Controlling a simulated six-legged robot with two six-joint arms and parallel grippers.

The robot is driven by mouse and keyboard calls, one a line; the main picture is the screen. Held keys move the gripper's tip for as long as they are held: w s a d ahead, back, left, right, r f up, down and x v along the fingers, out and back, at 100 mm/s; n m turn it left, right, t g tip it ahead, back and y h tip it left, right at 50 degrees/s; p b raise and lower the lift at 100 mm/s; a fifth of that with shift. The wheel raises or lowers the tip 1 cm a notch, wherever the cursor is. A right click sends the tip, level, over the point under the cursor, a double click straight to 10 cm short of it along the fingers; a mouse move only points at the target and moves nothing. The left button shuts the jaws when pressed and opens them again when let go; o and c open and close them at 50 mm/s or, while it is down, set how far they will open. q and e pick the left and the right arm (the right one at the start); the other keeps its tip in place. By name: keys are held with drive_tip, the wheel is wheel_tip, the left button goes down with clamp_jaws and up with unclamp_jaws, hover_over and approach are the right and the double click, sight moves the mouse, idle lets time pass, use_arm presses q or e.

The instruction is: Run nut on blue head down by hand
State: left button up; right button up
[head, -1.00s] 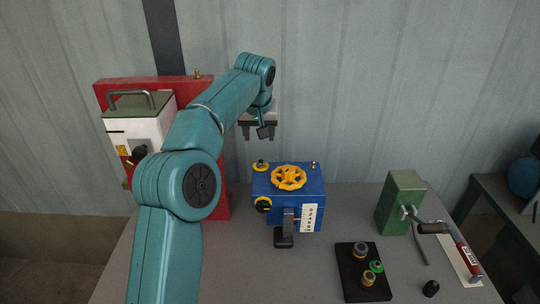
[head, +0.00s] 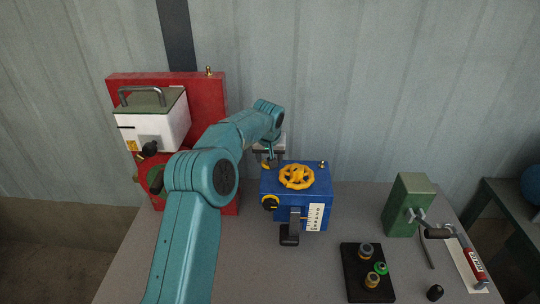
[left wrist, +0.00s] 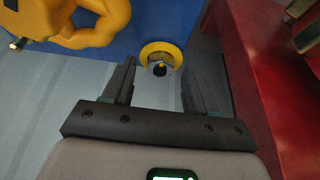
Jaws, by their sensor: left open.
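The blue head (head: 292,205) is a blue box with a yellow handwheel (head: 297,177) on top. In the left wrist view, a yellow ring (left wrist: 146,52) with a metal nut (left wrist: 160,58) and a dark centre sits beside the blue side (left wrist: 135,30). My left gripper (head: 268,158) is above the head's back left corner and partly hides this spot in the head view. In the left wrist view its open fingers (left wrist: 158,75) stand either side of the nut's line, apart from it and empty. My right gripper is out of view.
A red panel (head: 208,95) with a white box (head: 160,125) stands left of the head. A green block with a crank (head: 408,205) and a black tray (head: 352,285) with several fittings lie right.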

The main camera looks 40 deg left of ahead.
use_arm(q)
drive_tip(key=shift+a+f, duration=0.25)
drive_tip(key=shift+f, duration=0.15)
drive_tip(key=shift+w+f, duration=0.25)
drive_tip(key=shift+w, duration=0.05)
drive_tip(key=shift+s+r, duration=0.1)
drive_tip(key=shift+r, duration=0.05)
drive_tip(key=c, duration=1.1)
drive_tip(key=shift+o, duration=0.2)
